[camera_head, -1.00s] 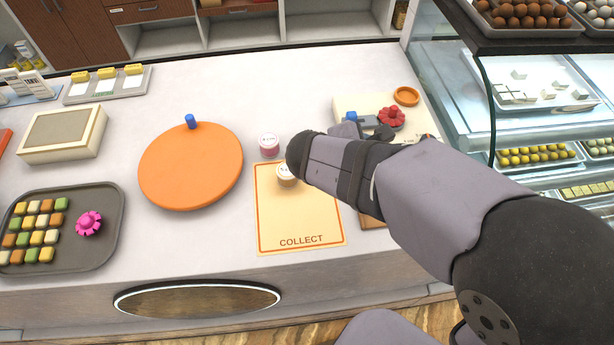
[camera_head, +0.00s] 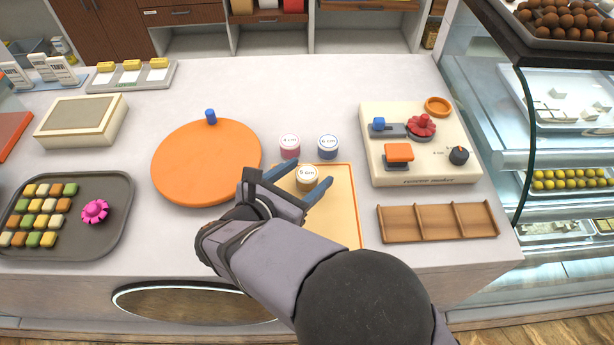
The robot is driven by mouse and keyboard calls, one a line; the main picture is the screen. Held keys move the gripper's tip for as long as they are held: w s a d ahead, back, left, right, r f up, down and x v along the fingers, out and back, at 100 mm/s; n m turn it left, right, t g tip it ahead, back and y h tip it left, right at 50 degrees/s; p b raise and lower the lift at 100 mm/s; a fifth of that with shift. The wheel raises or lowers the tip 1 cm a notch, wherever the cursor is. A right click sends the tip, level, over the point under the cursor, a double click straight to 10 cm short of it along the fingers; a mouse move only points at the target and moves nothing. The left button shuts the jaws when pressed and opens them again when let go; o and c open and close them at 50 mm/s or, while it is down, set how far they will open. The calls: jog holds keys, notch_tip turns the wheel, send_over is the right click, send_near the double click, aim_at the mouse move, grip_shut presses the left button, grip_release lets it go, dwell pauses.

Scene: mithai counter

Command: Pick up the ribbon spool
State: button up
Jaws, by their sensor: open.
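Three small round spools with printed tops stand on the counter. The gold-brown one, marked 5 cm (camera_head: 306,179), is on the orange-bordered cream mat (camera_head: 345,215). A pink one (camera_head: 289,147) and a blue one (camera_head: 328,147) stand side by side just behind the mat. My gripper (camera_head: 311,172) is open over the mat, its two blue fingers pointing away from me. In the picture the gold-brown spool shows between the fingertips; I cannot tell whether they touch it or how high they are. My wrist hides the mat's front left part.
An orange disc (camera_head: 205,165) with a blue knob lies to the left. A sweets tray (camera_head: 110,190) is farther left. At the right are a cream machine (camera_head: 430,172) and a wooden divided tray (camera_head: 438,222). A glass display case (camera_head: 535,150) borders the counter.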

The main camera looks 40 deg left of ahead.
jog(key=shift+a+p+x, duration=0.15)
jog(key=shift+p+x, duration=0.4)
jog(key=shift+x, duration=0.85)
jog(key=shift+a+p+x, duration=0.15)
jog(key=shift+p+x, duration=0.4)
jog(key=shift+x, duration=0.85)
jog(key=shift+s+f, duration=0.1)
jog(key=shift+f, duration=0.1)
jog(key=shift+c, duration=0.5)
jog(key=c, duration=1)
